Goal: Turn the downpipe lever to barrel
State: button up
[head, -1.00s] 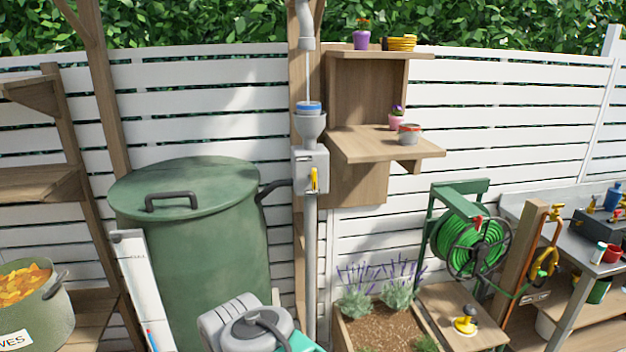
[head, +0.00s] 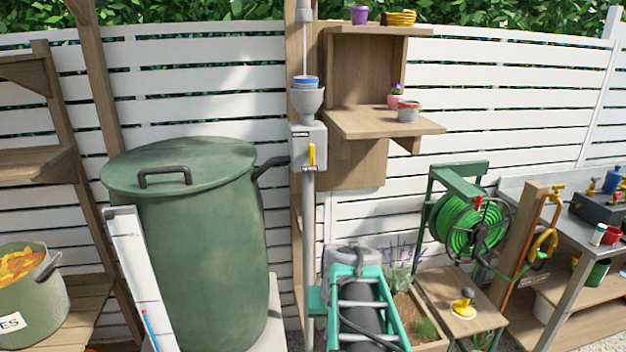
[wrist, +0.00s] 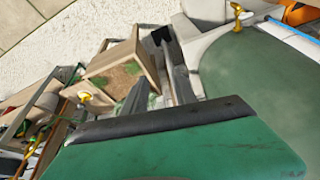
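The downpipe diverter (head: 308,137) is a grey box on the downpipe beside the barrel, with a funnel above it. Its yellow lever (head: 311,156) stands upright on the box front, in line with the pipe. A black hose (head: 268,165) runs from the box side to the green lidded barrel (head: 205,245). The barrel also fills the right of the wrist view (wrist: 265,90). My gripper (wrist: 155,58) shows dark fingers apart with nothing between them. In the head view my arm is low in front of the downpipe, clear of the lever; the fingertips cannot be made out there.
A wooden shelf (head: 375,122) with small pots juts out right of the diverter. A planter (head: 415,325), a green hose reel (head: 468,228) and a small stool (head: 450,293) stand lower right. A white gauge board (head: 140,275) leans before the barrel. The space before the lever is clear.

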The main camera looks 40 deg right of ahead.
jog(key=w+d+r+t+h, duration=0.25)
jog(key=w+d+r, duration=0.25)
jog(key=w+d, duration=0.25)
jog(key=n+t+h, duration=0.2)
jog(key=t+h, duration=0.2)
jog(key=t, duration=0.6)
send_near(312, 151)
jog(key=w, duration=0.1)
jog(key=p+x, duration=0.1)
jog(key=x, duration=0.3)
jog(key=p+x, duration=0.1)
jog(key=x, duration=0.2)
jog(key=shift+w+d+r, duration=0.1)
jog(key=shift+w+d, duration=0.1)
jog(key=shift+d, duration=0.2)
jog(key=shift+w+d, duration=0.2)
jog(key=shift+w, duration=0.1)
grip_shut()
